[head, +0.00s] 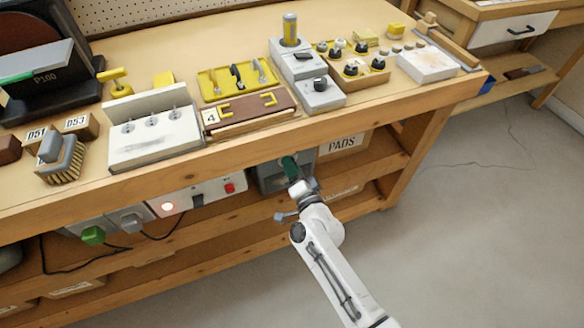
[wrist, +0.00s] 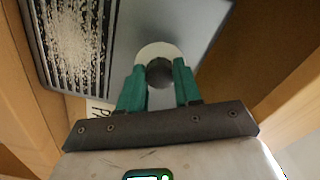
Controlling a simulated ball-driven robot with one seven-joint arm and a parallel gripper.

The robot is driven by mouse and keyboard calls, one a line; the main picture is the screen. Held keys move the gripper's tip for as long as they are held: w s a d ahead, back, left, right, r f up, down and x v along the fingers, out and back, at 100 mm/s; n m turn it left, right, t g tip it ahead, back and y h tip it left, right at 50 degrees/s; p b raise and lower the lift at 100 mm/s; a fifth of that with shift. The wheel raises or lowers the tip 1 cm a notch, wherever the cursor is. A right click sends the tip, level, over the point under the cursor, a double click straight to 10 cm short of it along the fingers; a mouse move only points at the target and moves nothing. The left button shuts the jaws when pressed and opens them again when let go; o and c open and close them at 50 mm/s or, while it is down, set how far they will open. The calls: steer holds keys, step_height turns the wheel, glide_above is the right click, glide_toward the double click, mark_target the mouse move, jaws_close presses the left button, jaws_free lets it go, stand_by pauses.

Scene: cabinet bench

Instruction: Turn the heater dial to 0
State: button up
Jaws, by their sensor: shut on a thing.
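The heater is a grey box (head: 270,181) under the bench top in the head view. In the wrist view its grey face (wrist: 128,72) fills the upper middle, with a speckled, slatted grille (wrist: 70,45) at the left. The heater dial is a dark grey round knob (wrist: 159,74) on a pale disc (wrist: 154,47). My gripper (wrist: 160,76) has green fingers, one on each side of the knob, shut on it. In the head view my gripper (head: 289,167) is at the heater's front and hides the dial. No dial numbers can be read.
A box marked PADS (head: 344,144) stands right of the heater on the shelf. A panel with a lit red lamp and red button (head: 196,194) hangs to its left. The wooden bench edge (head: 235,137) is just above my gripper. Open floor (head: 470,230) lies to the right.

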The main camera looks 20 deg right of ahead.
steer(key=o, duration=1)
steer(key=shift+o, duration=0.2)
steer(key=shift+s, duration=0.1)
steer(key=s+p, duration=0.2)
steer(key=s, duration=0.8)
steer(key=shift+s+p, duration=0.3)
steer(key=shift+s, duration=0.05)
steer(key=s+a+r+n+g+y+p, duration=0.2)
steer(key=s+r+n+g+y+p, duration=0.25)
steer(key=s+n+g+p, duration=0.35)
steer(key=s+d+r+n+g+h+p, duration=0.1)
steer(key=s+d+r+g, duration=0.3)
steer(key=s, duration=0.6)
steer(key=s+d+r+n+g+h+p, duration=0.2)
steer(key=s+d+r+g, duration=0.3)
steer(key=s, duration=0.5)
steer(key=shift+d+r+n+h, duration=0.25)
steer(key=shift+d+n+h, duration=0.25)
steer(key=shift+h, duration=0.35)
